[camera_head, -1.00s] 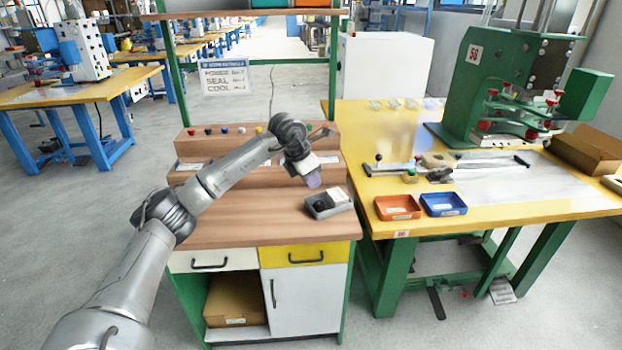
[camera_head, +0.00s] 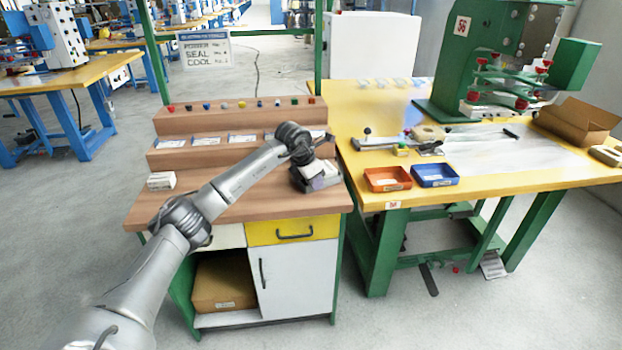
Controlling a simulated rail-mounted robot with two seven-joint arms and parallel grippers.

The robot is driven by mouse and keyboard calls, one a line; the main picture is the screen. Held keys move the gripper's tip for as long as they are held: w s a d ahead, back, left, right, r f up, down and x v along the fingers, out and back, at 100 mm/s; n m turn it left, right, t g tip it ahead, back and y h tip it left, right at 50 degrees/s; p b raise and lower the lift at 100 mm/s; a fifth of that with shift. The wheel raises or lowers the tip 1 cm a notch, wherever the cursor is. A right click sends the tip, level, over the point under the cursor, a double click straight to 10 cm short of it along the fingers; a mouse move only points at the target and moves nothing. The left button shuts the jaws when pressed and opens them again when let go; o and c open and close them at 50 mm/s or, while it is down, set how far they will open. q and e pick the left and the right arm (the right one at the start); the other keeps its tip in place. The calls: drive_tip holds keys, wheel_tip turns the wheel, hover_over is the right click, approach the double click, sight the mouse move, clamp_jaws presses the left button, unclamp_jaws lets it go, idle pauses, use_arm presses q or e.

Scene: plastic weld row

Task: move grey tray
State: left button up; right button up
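The grey tray (camera_head: 300,185) is near the right front corner of the brown wooden bench (camera_head: 232,206), with a white object (camera_head: 318,168) in it. My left arm reaches across the bench from the lower left. My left gripper (camera_head: 318,184) is at the tray, overlapping its front wall and covering part of it. The fingers are too small and blurred to tell whether they are open or shut on it. My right gripper is not in view.
An orange bin (camera_head: 387,185) and a blue bin (camera_head: 435,182) stand on the yellow table (camera_head: 480,187) to the right. A small white box (camera_head: 161,181) sits on the bench's left. Stepped shelves with coloured buttons rise behind. The bench's middle front is mostly clear.

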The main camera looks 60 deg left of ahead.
use_arm(q)
drive_tip(key=shift+w+f, duration=0.15)
drive_tip(key=shift+f, duration=0.15)
drive_tip(key=shift+c, duration=0.4)
clamp_jaws()
drive_tip(key=shift+d, duration=0.1)
